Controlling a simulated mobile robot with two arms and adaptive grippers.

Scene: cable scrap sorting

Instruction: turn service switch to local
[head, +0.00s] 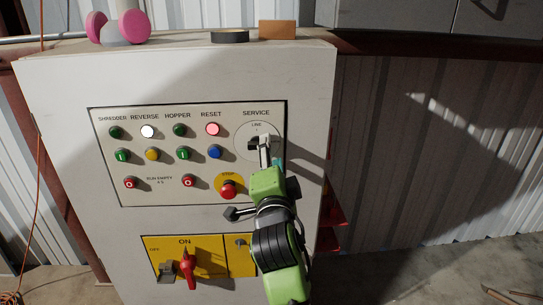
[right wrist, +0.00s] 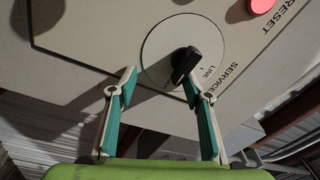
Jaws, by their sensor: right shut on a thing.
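The service switch (head: 253,143) is a black knob on a round pale plate at the upper right of the control panel, under the word SERVICE. In the right wrist view the knob (right wrist: 185,64) stands near the LINE mark; no LOCAL mark is readable. My right gripper (head: 265,152) is at the knob and covers part of the plate in the head view. In the right wrist view its fingers (right wrist: 160,80) are spread around the knob's width, with the knob close against the right fingertip. Contact at the left fingertip is not clear. My left gripper is not in view.
Lit and unlit buttons fill the panel left of the switch. A red stop button (head: 228,189) on yellow is just below left of my right gripper. A red main switch (head: 188,265) sits lower.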

